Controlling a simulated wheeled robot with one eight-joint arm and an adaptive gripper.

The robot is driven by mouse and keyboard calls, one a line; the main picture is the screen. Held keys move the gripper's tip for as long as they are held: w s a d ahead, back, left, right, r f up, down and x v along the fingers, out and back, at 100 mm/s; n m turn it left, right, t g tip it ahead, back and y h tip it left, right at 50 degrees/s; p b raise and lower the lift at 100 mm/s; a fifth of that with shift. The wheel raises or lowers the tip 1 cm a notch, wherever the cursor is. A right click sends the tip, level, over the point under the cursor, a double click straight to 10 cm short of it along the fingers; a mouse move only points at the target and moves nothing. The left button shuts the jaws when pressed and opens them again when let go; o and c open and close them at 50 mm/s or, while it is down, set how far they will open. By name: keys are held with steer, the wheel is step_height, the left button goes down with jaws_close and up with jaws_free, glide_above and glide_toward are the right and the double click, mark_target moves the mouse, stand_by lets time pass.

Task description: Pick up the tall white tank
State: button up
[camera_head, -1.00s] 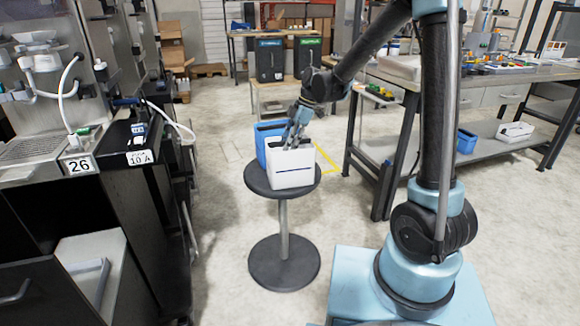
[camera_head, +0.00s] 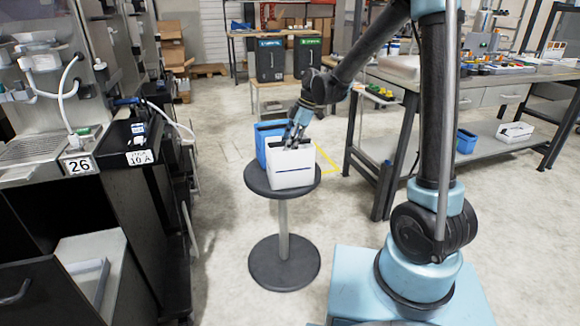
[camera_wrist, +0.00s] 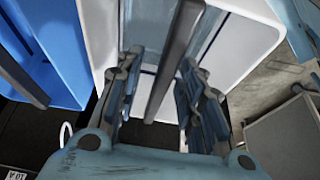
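The tall white tank (camera_head: 291,177) stands upright on a small round dark stool (camera_head: 258,186), in front of a blue tank (camera_head: 262,147). In the head view my gripper (camera_head: 293,143) points down at the top of the white tank. In the wrist view its two ridged fingers (camera_wrist: 158,88) are spread apart over the open mouth of the white tank (camera_wrist: 245,40). A dark grey bar (camera_wrist: 172,65) runs between the fingers, with space on its left; I cannot tell whether the right finger touches it. The blue tank (camera_wrist: 50,45) is at the left there.
A workbench (camera_head: 405,82) with a lower shelf is at the right. Two dark containers (camera_head: 270,62) stand on a low table at the back. Floor is clear around the stool.

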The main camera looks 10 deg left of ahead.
jaws_close()
steer(key=shift+r, duration=0.15)
